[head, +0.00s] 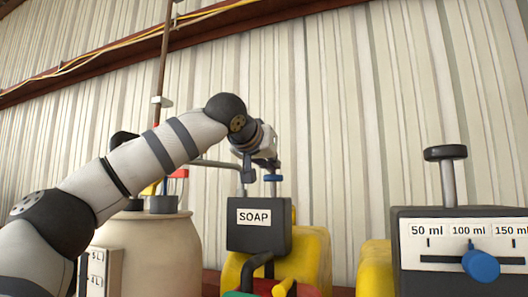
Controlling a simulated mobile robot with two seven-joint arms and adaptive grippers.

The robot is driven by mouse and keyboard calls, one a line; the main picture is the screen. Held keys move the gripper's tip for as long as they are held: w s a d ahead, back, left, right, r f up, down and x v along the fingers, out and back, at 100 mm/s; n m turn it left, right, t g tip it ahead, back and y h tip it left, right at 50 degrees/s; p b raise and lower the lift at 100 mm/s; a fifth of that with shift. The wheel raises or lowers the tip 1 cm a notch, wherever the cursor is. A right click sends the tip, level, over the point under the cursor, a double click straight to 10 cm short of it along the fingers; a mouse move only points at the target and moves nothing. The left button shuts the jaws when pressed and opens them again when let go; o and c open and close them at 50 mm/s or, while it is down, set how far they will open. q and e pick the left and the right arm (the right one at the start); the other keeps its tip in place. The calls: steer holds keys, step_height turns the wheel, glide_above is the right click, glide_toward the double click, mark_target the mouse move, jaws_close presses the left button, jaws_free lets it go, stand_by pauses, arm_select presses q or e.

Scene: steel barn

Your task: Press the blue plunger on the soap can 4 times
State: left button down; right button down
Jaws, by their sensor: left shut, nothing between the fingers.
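The soap can (313,251) is yellow, with a dark box labelled SOAP (261,224) in front of its upper part. The blue plunger (272,178) is a small disc on a thin metal rod rising above that box. My left gripper (266,164) is shut and empty, pointing down right over the blue plunger. Its fingertips are very close to the plunger's top; I cannot tell whether they touch. My right gripper is not in view.
A beige tank (165,245) with a red-handled valve (178,173) stands left, partly behind my arm. On the right is a dark dosing box (460,212) with a black knob on a rod (446,153) and a blue slider knob (481,265). Corrugated wall lies behind.

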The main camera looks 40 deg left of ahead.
arm_select(q)
steer(key=f, duration=0.1)
steer(key=w+f, duration=0.1)
steer(key=shift+f, duration=0.4)
steer(key=shift+s, duration=0.15)
steer(key=v, duration=1.2)
steer(key=shift+r, duration=0.2)
step_height(320, 180, up, 9)
steer(key=w, duration=0.1)
steer(key=shift+w+a+f, duration=0.25)
steer(key=shift+w+a, duration=0.15)
steer(key=shift+w, duration=0.15)
